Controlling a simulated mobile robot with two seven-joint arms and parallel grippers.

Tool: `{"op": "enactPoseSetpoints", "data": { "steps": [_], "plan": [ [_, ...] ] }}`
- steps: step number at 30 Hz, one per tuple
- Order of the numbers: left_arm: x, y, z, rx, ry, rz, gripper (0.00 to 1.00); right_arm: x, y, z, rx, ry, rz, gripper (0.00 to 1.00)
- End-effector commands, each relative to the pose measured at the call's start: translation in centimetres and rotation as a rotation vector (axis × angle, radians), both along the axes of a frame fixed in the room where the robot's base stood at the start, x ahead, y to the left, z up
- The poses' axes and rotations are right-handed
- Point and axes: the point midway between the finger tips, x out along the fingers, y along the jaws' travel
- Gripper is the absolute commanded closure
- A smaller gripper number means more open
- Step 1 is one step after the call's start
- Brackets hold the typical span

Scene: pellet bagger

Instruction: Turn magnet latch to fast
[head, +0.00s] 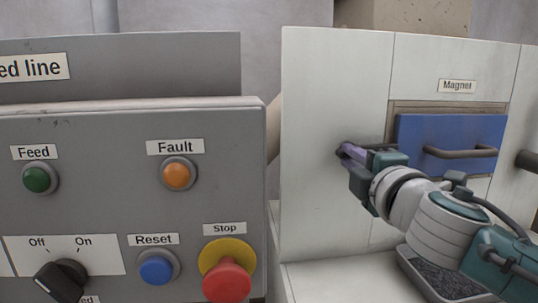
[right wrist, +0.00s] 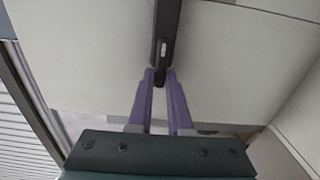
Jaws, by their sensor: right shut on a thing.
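The magnet latch (head: 384,147) is a dark bar on the pale cabinet front, left of the blue drawer. Most of it is hidden behind my right gripper in the head view. My right gripper (head: 345,152) reaches in from the lower right, close to the panel. In the right wrist view, the purple fingers of my right gripper (right wrist: 160,82) close on the end of the dark latch bar (right wrist: 166,38). The bar runs up from the fingertips in that view. The label "Magnet" (head: 457,86) sits above the drawer. My left gripper is out of view.
A grey control panel on the left carries a red stop button (head: 227,279), a blue reset button (head: 157,270) and a black knob (head: 62,280). A gap separates panel and cabinet.

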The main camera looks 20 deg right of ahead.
Motion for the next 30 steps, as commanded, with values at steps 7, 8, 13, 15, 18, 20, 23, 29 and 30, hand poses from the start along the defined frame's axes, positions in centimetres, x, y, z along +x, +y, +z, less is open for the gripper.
{"op": "enactPoseSetpoints", "data": {
  "steps": [7, 8, 13, 15, 18, 20, 23, 29, 30],
  "plan": [
    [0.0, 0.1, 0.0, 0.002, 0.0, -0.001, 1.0, 0.0, 0.0, 0.0, -0.003, 0.0, 0.001, 0.7],
    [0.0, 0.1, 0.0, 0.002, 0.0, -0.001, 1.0, 0.0, 0.0, 0.0, -0.002, 0.0, 0.001, 0.67],
    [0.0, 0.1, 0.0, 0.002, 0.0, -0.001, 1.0, 0.0, 0.0, 0.0, -0.001, 0.0, 0.001, 0.53],
    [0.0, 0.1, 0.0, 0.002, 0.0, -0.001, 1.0, 0.0, 0.0, 0.0, 0.0, 0.0, 0.0, 0.53],
    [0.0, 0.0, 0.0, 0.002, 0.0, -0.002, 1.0, 0.0, 0.0, 0.0, 0.0, 0.0, 0.0, 0.53],
    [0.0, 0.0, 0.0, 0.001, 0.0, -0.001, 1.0, -0.1, 0.0, 0.0, 0.0, 0.001, 0.0, 0.53],
    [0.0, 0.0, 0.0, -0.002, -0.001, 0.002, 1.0, -0.8, 0.2, -0.1, 0.0, 0.001, 0.001, 0.53],
    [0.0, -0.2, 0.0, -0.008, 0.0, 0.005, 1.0, -4.0, 1.0, -0.2, 0.001, 0.002, 0.002, 0.53],
    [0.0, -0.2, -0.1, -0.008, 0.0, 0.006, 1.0, -4.8, 1.2, -0.2, 0.001, 0.002, 0.003, 0.53]
  ]
}}
